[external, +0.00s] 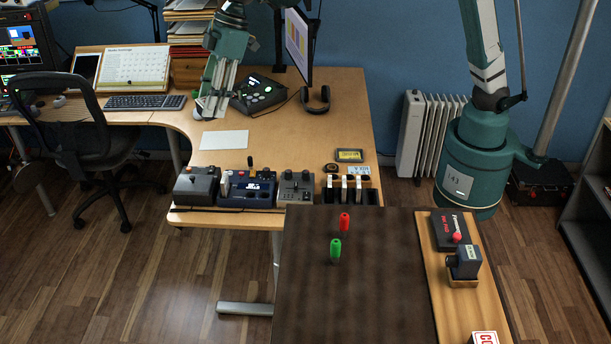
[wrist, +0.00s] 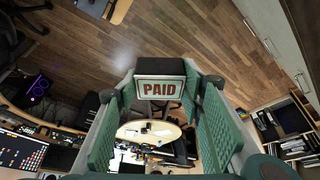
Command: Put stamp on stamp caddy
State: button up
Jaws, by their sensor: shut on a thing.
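A stamp (wrist: 160,91) with a black body and a white face reading PAID in red shows in the wrist view. My gripper (wrist: 161,84) is shut on it, with one green finger on each side. In the external view the green end of my arm (external: 228,55) hangs over the back of the desk; I cannot make out the stamp there. A wooden strip (external: 437,285) at right carries a dark stamp on a block (external: 463,262), a black box (external: 447,230) with red lettering and a red knob. I cannot tell for certain which piece is the caddy.
Control boxes (external: 250,190) and a dark rack (external: 333,195) with white uprights line the desk's front edge. A monitor (external: 298,38) stands behind.

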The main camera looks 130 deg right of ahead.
jog(key=w+a+n+y+p, duration=0.1)
jog(key=w+a+n+p, duration=0.15)
jog(key=a, duration=1.75)
jog(key=w+a+n+y+p, duration=0.1)
jog(key=w+a+n+p, duration=0.2)
jog(key=a, duration=1.7)
jog(key=s+a+n+y+p, duration=0.15)
jog(key=s+a, duration=0.35)
jog(key=a, duration=0.7)
jog(key=s+a+n+g+p, duration=0.1)
jog(key=s+a+n+p, duration=0.2)
jog(key=a, duration=0.9)
jog(key=s+a+n+p, duration=0.15)
jog(key=s+a, duration=0.45)
jog(key=a, duration=0.7)
jog(key=shift+m, duration=0.45)
jog(key=shift+a+f, duration=0.15)
jog(key=shift+f, duration=2.25)
jog(key=shift+f, duration=0.1)
jog(key=shift+f+p, duration=0.35)
jog(key=shift+f, duration=2.5)
